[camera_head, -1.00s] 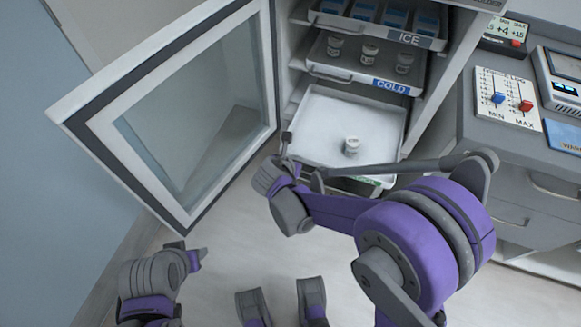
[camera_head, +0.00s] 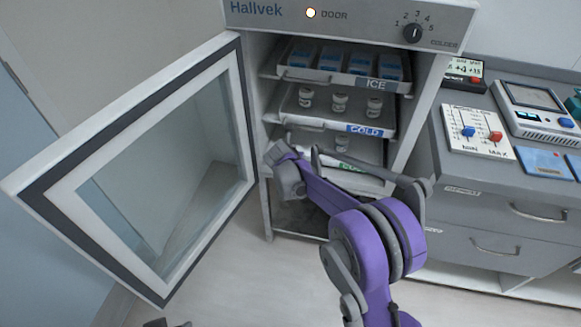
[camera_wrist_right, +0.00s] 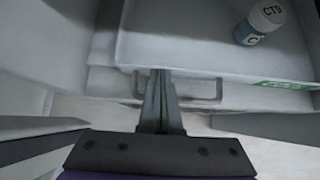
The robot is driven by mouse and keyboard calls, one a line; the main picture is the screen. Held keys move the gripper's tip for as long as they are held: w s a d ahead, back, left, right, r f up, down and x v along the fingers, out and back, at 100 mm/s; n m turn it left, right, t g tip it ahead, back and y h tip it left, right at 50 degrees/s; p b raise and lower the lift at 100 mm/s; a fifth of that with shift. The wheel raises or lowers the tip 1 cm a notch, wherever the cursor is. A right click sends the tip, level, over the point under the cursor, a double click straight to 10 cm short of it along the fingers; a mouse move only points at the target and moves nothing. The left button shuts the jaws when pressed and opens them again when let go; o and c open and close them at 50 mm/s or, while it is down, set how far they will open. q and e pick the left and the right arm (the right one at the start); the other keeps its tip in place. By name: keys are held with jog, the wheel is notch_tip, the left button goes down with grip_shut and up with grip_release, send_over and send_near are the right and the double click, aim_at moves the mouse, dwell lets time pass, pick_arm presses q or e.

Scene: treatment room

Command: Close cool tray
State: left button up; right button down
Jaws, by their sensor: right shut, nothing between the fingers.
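The cool tray (camera_head: 372,184) is the lowest white tray in the open fridge, under the cold tray (camera_head: 318,120). Its green label is partly hidden by my right arm. A vial (camera_head: 342,143) stands in it; in the right wrist view the vial (camera_wrist_right: 258,22) is marked CT9. Only a sliver of my left gripper (camera_head: 166,323) shows.
The fridge door (camera_head: 135,170) stands wide open on the left. The ice tray (camera_head: 345,77) is at the top. A grey drawer cabinet (camera_head: 490,215) with devices on top stands to the right. The floor in front is clear.

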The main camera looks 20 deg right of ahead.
jog(key=shift+w+d+r, duration=0.1)
jog(key=shift+w+d, duration=0.2)
jog(key=shift+w, duration=0.2)
